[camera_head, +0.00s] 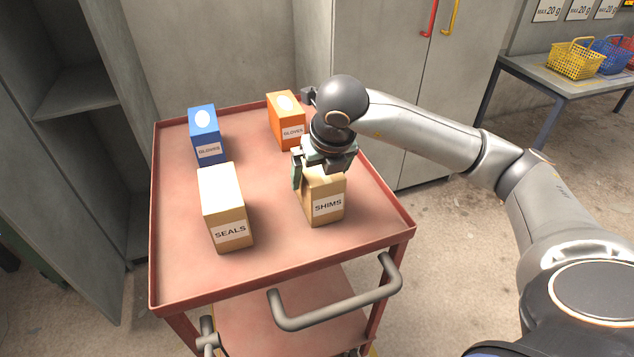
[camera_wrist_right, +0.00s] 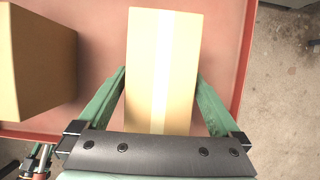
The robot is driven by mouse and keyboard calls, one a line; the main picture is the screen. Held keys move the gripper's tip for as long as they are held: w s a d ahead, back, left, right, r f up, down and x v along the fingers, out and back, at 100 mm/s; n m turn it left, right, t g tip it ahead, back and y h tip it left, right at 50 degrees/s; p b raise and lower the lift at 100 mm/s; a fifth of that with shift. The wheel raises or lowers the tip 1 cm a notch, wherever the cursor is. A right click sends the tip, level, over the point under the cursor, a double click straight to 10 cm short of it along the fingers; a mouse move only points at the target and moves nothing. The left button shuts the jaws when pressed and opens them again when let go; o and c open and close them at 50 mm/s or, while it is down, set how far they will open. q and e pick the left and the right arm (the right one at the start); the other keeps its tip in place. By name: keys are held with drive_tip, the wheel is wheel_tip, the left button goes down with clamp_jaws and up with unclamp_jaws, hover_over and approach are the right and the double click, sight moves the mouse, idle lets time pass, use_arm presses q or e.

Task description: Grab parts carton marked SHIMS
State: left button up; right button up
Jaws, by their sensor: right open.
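The parts carton marked SHIMS (camera_head: 326,205) stands upright on the red cart's top, toward its right side. My right gripper (camera_head: 318,172) comes down over it from above, hiding part of its top. In the right wrist view the carton's taped top (camera_wrist_right: 162,70) lies between the two green fingers of the gripper (camera_wrist_right: 160,95), one on each side. The gripper is open, and I cannot tell whether either finger touches the carton.
The SEALS carton (camera_head: 226,210) stands to the left on the cart (camera_head: 275,245). A blue GLOVES box (camera_head: 205,135) and an orange GLOVES box (camera_head: 287,122) stand behind. The cart has a raised rim. Grey cabinets (camera_head: 405,90) stand behind it.

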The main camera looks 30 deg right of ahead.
drive_tip(key=shift+x, duration=1.25)
drive_tip(key=shift+w, duration=0.1)
drive_tip(key=c, duration=1.5)
drive_tip(key=shift+r, duration=0.1)
drive_tip(key=shift+c, duration=0.3)
drive_tip(key=shift+r, duration=0.1)
